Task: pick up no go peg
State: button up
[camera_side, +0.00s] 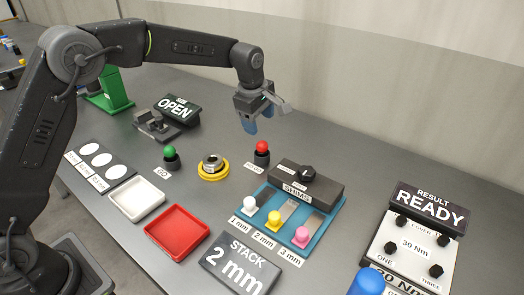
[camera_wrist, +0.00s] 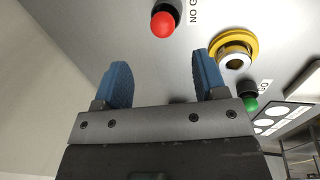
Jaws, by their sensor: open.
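The no go peg is black with a round red top (camera_side: 262,148) and stands upright on the grey table, with a label beside it. In the wrist view its red top (camera_wrist: 164,24) shows beyond the fingertips, roughly in line with the gap between them. My gripper (camera_side: 258,118) has blue fingers and hangs above the table, above and slightly left of the peg in the side view. In the wrist view my gripper (camera_wrist: 162,65) is open with nothing between its fingers.
The green-topped go peg (camera_side: 169,153) and a yellow ring gauge (camera_side: 213,168) stand left of the red peg. A dark shims block (camera_side: 306,186) and blue shim tray (camera_side: 333,219) are close on its right. White (camera_side: 137,199) and red (camera_side: 176,231) trays lie in front.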

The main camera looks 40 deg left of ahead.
aim_at(261, 142)
jog(key=x, duration=0.9)
jog(key=shift+s+a+f, duration=0.1)
jog(key=shift+a+f, duration=0.05)
jog(key=shift+f, duration=0.15)
jog(key=shift+c, duration=0.4)
jog(key=c, duration=0.9)
